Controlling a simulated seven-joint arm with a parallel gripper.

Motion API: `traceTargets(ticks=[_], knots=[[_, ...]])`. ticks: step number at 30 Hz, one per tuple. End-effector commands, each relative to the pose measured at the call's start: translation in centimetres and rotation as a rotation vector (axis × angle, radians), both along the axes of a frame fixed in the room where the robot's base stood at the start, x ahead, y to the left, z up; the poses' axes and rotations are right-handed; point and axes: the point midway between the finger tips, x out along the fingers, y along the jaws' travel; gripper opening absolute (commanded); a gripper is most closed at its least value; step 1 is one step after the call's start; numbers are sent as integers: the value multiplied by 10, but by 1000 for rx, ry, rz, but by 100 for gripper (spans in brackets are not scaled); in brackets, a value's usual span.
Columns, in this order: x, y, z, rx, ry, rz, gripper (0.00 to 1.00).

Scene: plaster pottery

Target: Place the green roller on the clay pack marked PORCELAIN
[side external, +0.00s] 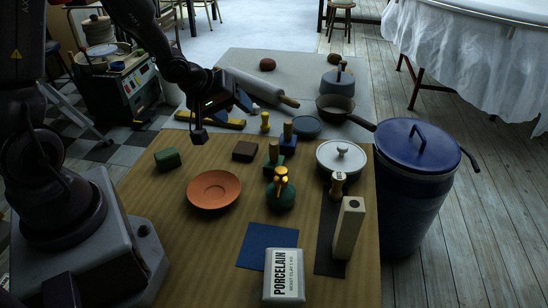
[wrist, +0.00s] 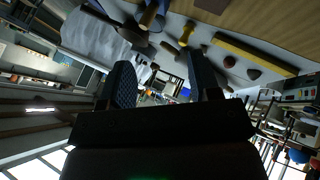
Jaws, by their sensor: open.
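The clay pack marked PORCELAIN (side external: 284,275) is a white block at the table's front edge, its top bare. A green piece with a wooden handle (side external: 273,157) stands mid-table; I cannot tell surely that it is the green roller. A rounder dark green piece with a yellow top (side external: 281,194) stands in front of it, and a plain green block (side external: 167,158) lies at the left. My gripper (side external: 244,101) is raised above the back of the table, pointing away and roughly level. It is open and empty; its two fingers (wrist: 163,82) stand apart in the wrist view.
An orange saucer (side external: 214,190), a brown block (side external: 244,151) and a blue-based handled piece (side external: 289,143) are nearby. A lidded pot (side external: 341,158) and a tall pale block (side external: 348,228) stand right. A blue sheet (side external: 267,244) lies behind the pack. A blue bin (side external: 413,190) borders the table.

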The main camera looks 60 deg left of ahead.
Motion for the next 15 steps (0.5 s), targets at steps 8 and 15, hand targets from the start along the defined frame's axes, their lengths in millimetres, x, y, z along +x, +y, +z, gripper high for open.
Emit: traceTargets(ticks=[8, 15], knots=[[-3, -9, -88, -607, -151, 308, 57], [-18, -28, -120, -1243, -312, 610, 57]])
